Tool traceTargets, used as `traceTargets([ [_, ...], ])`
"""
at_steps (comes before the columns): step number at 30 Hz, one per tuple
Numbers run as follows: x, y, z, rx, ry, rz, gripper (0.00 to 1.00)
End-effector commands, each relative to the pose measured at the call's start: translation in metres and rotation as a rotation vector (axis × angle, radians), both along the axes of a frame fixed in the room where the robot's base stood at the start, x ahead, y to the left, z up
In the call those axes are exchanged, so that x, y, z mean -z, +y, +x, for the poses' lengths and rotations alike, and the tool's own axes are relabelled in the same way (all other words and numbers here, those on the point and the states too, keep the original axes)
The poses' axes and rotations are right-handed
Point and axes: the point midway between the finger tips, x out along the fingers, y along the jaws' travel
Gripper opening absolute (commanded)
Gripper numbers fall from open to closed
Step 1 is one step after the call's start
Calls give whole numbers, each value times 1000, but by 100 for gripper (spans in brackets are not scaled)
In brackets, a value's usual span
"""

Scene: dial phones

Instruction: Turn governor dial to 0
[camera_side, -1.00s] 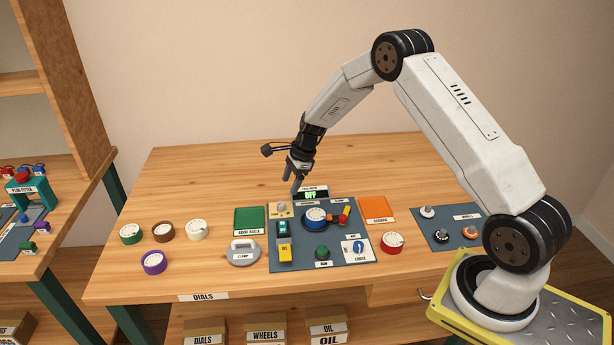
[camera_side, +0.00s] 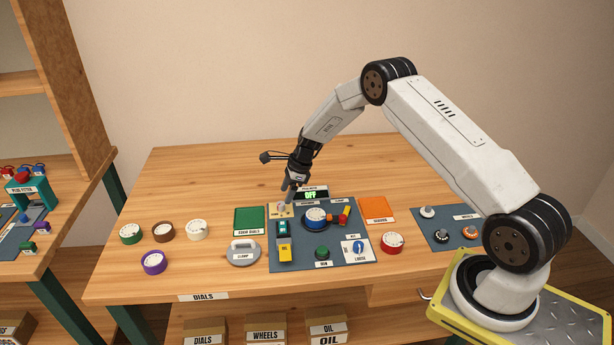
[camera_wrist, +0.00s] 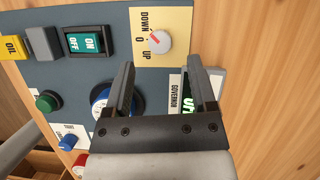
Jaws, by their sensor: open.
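A small white dial knob with a red pointer (camera_wrist: 158,41) sits on a pale yellow plate (camera_wrist: 172,18) marked DOWN, 0 and UP. In the wrist view the pointer appears to slant toward the DOWN side of 0. A GOVERNOR label (camera_wrist: 173,95) lies near this plate. In the side view the yellow plate (camera_side: 273,214) is at the board's back left, with its knob partly hidden by my gripper (camera_side: 286,198). My gripper (camera_wrist: 162,66) is open and empty, fingers apart; the knob shows between and beyond the fingertips in the wrist view. I cannot tell whether they touch it.
A small display reading OFF (camera_side: 310,195) stands right beside my gripper. The table behind the board is clear.

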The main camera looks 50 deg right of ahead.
Motion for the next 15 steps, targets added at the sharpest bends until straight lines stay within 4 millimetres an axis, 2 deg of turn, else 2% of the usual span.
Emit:
traceTargets([
  [6, 23, 8, 6, 0, 1, 1, 73],
  [15, 39, 13, 10, 0, 0, 0, 73],
])
